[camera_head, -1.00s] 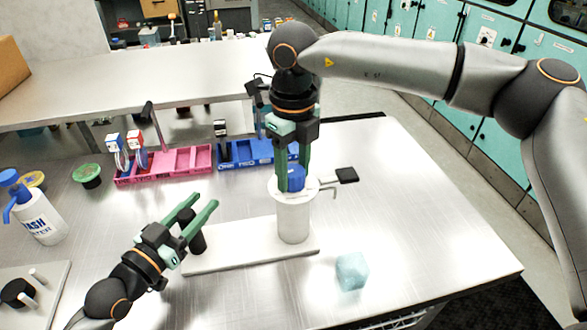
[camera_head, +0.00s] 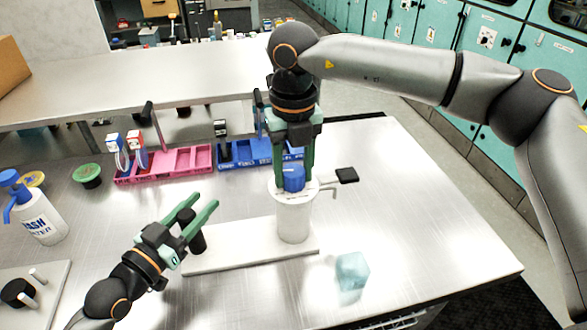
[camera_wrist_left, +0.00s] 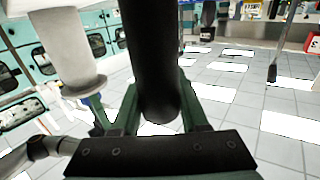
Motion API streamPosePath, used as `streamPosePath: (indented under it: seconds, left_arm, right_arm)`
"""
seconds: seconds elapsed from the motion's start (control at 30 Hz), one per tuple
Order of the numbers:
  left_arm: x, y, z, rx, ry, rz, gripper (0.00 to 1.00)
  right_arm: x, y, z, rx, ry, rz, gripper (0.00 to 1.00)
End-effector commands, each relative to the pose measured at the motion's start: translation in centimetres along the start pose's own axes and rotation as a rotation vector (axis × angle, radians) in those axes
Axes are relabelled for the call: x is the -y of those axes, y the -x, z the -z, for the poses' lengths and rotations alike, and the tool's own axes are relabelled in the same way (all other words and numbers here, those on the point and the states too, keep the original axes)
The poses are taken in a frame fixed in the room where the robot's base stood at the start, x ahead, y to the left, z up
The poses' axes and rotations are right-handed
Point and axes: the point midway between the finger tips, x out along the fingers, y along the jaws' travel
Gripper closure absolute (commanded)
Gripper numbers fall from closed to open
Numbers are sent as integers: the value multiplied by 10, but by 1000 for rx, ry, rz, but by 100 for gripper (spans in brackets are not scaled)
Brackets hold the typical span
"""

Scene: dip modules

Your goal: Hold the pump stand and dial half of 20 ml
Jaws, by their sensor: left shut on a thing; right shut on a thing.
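The pump stand has a white base (camera_head: 250,250), a dark handle post (camera_head: 198,241) at its left end and a white cylinder (camera_head: 294,217) at its right end. A blue dial (camera_head: 293,178) tops the cylinder. My left gripper (camera_head: 203,206) is shut on the dark post, which also shows between its fingers in the left wrist view (camera_wrist_left: 150,60). My right gripper (camera_head: 294,185) points down over the cylinder and is shut on the blue dial, with a finger on either side. No dial marking is legible.
A pale blue cube (camera_head: 352,271) lies right of the stand. Pink (camera_head: 190,160) and blue (camera_head: 240,155) racks stand behind. A wash bottle (camera_head: 38,215) and a green-lidded jar (camera_head: 88,175) are at the left. The table's right side is clear.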

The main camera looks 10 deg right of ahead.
Motion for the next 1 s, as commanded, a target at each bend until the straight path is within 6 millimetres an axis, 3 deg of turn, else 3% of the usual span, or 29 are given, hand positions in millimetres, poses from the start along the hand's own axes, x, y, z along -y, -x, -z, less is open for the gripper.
streamPosePath:
  seconds: [0.27,0.3,0.53,0.83,1.0]
  left_arm:
    - [0,0,-1,2,0,0,100]
    - [0,0,-1,2,0,0,100]
    - [0,0,-1,2,0,0,100]
    - [0,0,-1,2,0,0,100]
    - [0,0,-1,2,0,0,100]
  right_arm:
    - [1,1,-1,2,-1,0,100]
    - [1,1,-1,2,-1,0,46]
    - [0,0,0,1,1,0,20]
    - [0,2,0,1,1,0,18]
    - [-1,22,0,3,2,-1,18]
